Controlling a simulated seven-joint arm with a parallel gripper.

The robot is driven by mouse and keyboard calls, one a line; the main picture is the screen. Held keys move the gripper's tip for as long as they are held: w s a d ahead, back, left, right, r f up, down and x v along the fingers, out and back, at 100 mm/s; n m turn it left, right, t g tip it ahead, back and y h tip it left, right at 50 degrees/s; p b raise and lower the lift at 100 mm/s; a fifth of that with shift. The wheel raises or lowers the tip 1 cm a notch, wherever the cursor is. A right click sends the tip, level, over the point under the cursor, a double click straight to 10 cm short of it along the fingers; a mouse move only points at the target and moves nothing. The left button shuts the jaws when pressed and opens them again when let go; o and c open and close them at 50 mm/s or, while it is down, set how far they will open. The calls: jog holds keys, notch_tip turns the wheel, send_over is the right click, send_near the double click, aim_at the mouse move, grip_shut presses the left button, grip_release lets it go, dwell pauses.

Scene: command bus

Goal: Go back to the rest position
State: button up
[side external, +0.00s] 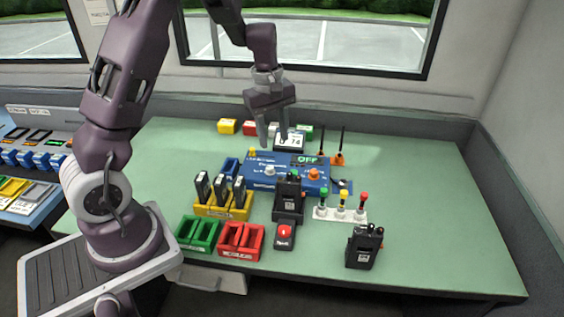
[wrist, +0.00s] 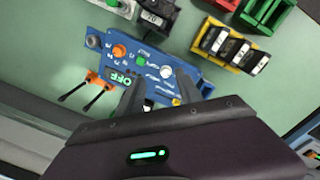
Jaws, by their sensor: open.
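My gripper (side external: 272,132) hangs fingers down above the back part of the green table, over the far edge of the blue control panel (side external: 262,183). Its two fingers are apart with nothing between them. In the wrist view my gripper (wrist: 158,88) is also open, its fingertips over the blue panel (wrist: 118,48). The panel carries a green-lit OFF display (side external: 307,160), a white knob (side external: 269,170) and an orange knob (side external: 314,174). I cannot tell from these views how high the fingertips are above the panel.
A yellow rack (side external: 225,212) holds several black radios. Green (side external: 197,235) and red (side external: 241,240) trays, a red button (side external: 284,233), a white-based switch strip (side external: 341,213) and a black radio (side external: 363,247) stand toward the front. Orange antenna pieces (side external: 337,159) stand behind. The table's right side is clear.

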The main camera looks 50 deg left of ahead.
jog(key=s+d+r+m+t, duration=0.3)
jog(key=s+d+r+m, duration=0.75)
jog(key=r, duration=0.45)
jog(key=s+d+m+t, duration=0.1)
jog(key=s+d+m, duration=0.1)
jog(key=s, duration=0.4)
jog(key=s+d+r+m+t, duration=0.1)
jog(key=s+d+m, duration=0.1)
jog(key=s+m, duration=0.2)
jog(key=s, duration=0.3)
jog(key=shift+s+d, duration=0.2)
